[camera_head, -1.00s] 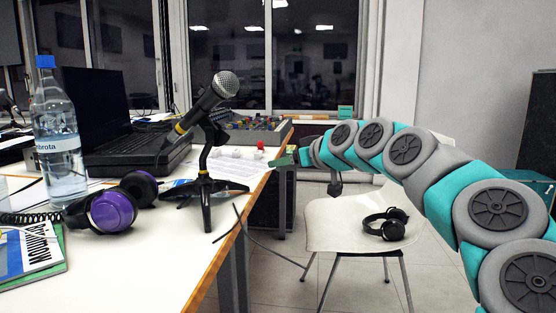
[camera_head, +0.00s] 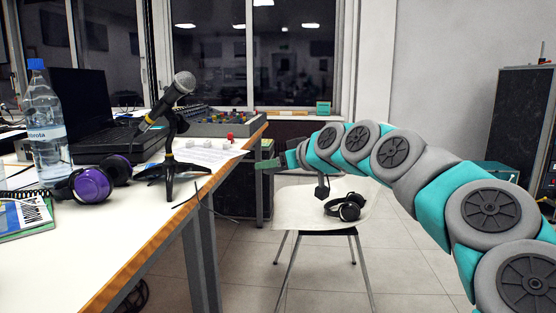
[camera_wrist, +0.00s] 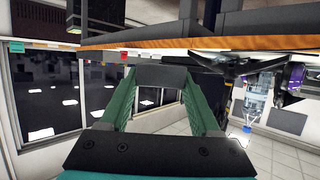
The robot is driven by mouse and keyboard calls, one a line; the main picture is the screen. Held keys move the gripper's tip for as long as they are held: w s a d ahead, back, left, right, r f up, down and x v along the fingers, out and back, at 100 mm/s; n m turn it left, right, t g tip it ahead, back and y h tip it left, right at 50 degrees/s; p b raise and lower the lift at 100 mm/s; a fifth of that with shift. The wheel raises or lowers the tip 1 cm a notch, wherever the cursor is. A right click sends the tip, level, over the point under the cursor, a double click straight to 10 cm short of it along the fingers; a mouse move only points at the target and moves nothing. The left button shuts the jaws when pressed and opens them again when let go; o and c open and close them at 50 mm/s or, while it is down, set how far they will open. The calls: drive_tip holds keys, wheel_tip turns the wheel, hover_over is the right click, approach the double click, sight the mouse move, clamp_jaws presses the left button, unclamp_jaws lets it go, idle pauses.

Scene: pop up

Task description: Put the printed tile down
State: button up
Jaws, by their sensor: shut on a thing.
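The printed tile (camera_wrist: 161,77) is a dark, flat piece spanning the gap between my two green fingertips in the wrist view. Its print cannot be made out. My gripper (camera_wrist: 160,82) is shut on it. In the head view my gripper (camera_head: 268,164) is beside the right edge of the white table (camera_head: 120,240), at about the height of the tabletop. I cannot make out the tile there. The wrist view is upside down, with the table's orange edge along the top.
A white chair (camera_head: 300,211) with black headphones (camera_head: 346,207) stands below and right of my gripper. The table carries a microphone on a stand (camera_head: 172,150), purple headphones (camera_head: 92,184), a bottle (camera_head: 46,125), a laptop (camera_head: 88,110) and a mixer (camera_head: 210,122). Its front middle is bare.

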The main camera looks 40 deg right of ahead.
drive_tip(key=w+a+f, duration=0.6)
drive_tip(key=a+f, duration=0.5)
drive_tip(key=f, duration=0.2)
drive_tip(key=w+a+f, duration=0.7)
drive_tip(key=a+f, duration=0.4)
drive_tip(key=f, duration=0.2)
drive_tip(key=w+a+f+y, duration=0.1)
drive_tip(key=w+a+f, duration=0.6)
drive_tip(key=a+f, duration=0.5)
drive_tip(key=shift+w+f+n, duration=0.25)
drive_tip(key=shift+f+n, duration=0.15)
drive_tip(key=shift+f, duration=0.1)
drive_tip(key=shift+a, duration=0.15)
